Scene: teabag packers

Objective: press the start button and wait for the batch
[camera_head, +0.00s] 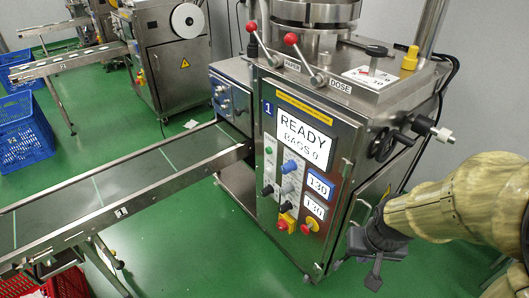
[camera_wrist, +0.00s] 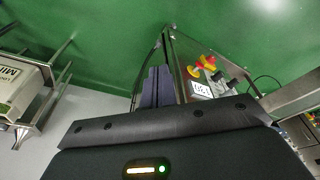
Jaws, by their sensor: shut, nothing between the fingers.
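The steel packing machine (camera_head: 328,160) marked 1 stands in the middle of the head view. Its display (camera_head: 303,142) reads "READY" and "BAGS 0". Below the display sit a small green button (camera_head: 268,150), blue, grey and black knobs, and two red controls on yellow bases, one of them at the bottom (camera_head: 284,223). I cannot read which one is the start button. My gripper (camera_head: 374,276) is shut and empty, right of the machine and apart from the front panel. In the wrist view its fingers (camera_wrist: 157,88) point toward the green floor, with a number panel (camera_wrist: 200,89) just right.
A conveyor (camera_head: 110,185) runs left from the machine, with a red crate (camera_head: 60,284) under its near end. Blue crates (camera_head: 24,130) and a second machine (camera_head: 172,60) stand behind. Red-knobbed levers (camera_head: 290,39) rise from the machine's top. Green floor is open in front.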

